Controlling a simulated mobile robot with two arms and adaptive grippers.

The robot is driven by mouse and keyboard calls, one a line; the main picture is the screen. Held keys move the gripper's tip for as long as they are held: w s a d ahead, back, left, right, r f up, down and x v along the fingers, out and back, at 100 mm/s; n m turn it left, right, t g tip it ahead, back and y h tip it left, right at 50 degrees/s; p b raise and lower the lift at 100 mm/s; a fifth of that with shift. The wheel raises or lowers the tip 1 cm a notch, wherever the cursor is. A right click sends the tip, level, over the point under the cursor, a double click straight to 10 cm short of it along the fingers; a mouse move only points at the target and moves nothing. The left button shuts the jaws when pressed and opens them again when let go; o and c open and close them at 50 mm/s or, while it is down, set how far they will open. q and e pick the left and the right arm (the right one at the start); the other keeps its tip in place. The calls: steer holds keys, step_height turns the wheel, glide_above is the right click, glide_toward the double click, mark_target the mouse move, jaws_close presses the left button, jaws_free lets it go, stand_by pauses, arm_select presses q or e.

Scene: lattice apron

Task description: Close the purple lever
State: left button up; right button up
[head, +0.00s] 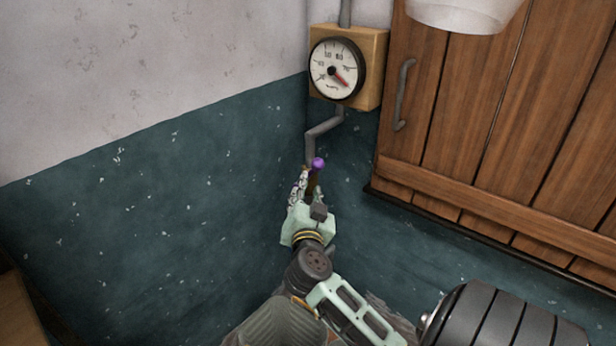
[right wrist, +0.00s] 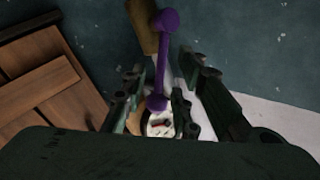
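The purple lever (right wrist: 162,62) shows in the right wrist view as a bar with a round knob at each end. In the head view only a small purple end (head: 318,163) of it shows, in the corner below the gauge; my gripper hides the rest. My right gripper (head: 308,184) is at the lever in the head view. In the right wrist view its fingers (right wrist: 161,80) are apart, one on each side of the lever, with gaps visible. Whether either finger touches the lever cannot be told. My left gripper is not in view.
A round gauge (head: 333,69) on a wooden box (head: 374,66) hangs above the lever, with a grey pipe (head: 322,128) running down from it. A wooden plank door (head: 470,110) with a metal handle (head: 402,95) is to the right. The teal wall (head: 170,230) at left is bare.

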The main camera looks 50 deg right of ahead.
steer(key=x, duration=0.6)
steer(key=shift+w+d+p, duration=0.2)
steer(key=shift+d+p, duration=0.05)
steer(key=shift+p, duration=0.05)
jaws_close()
